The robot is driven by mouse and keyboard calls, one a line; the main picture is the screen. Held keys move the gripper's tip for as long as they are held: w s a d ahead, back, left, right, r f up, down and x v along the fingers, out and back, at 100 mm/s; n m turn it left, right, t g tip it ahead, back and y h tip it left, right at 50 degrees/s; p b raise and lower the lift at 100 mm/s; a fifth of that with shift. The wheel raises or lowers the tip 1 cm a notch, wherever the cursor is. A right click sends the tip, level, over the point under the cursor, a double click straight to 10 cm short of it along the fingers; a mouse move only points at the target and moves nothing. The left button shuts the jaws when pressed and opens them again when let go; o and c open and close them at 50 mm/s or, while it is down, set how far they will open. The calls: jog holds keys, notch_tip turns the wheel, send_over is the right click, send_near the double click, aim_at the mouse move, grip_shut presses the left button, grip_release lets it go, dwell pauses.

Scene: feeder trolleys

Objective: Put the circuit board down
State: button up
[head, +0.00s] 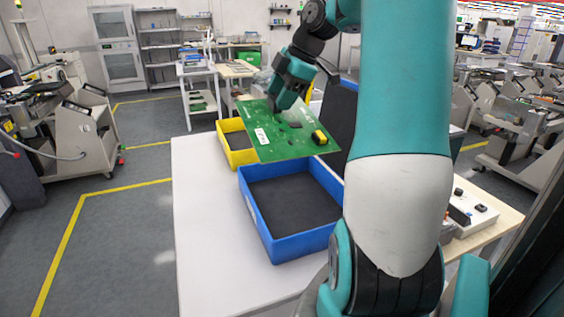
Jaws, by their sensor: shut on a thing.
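The green circuit board (286,135) hangs in the air in the head view, above the far part of the blue tray. It is tilted, with a white label and a yellow-black part on its face. My gripper (287,104) is shut on the board near its far edge; the fingertips are partly hidden. The blue tray (303,245) stands on the white table with a dark, empty-looking floor. The board covers part of its far rim. A yellow tray (240,158) stands behind it to the left, partly covered by the board.
The white table (207,230) is clear to the left of the blue tray. My arm hides much of the right side. A dark upright panel (338,112) stands behind the board on the right. A white box with black parts (470,212) sits on a wooden surface at right.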

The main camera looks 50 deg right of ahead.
notch_tip(320, 180, down, 14)
jog(key=p, duration=0.1)
jog(key=shift+r, duration=0.1)
jog(key=shift+f+b, duration=0.5)
jog(key=shift+b, duration=0.1)
jog(key=shift+f, duration=0.1)
jog(key=o, duration=1.1)
jog(key=shift+o, duration=0.2)
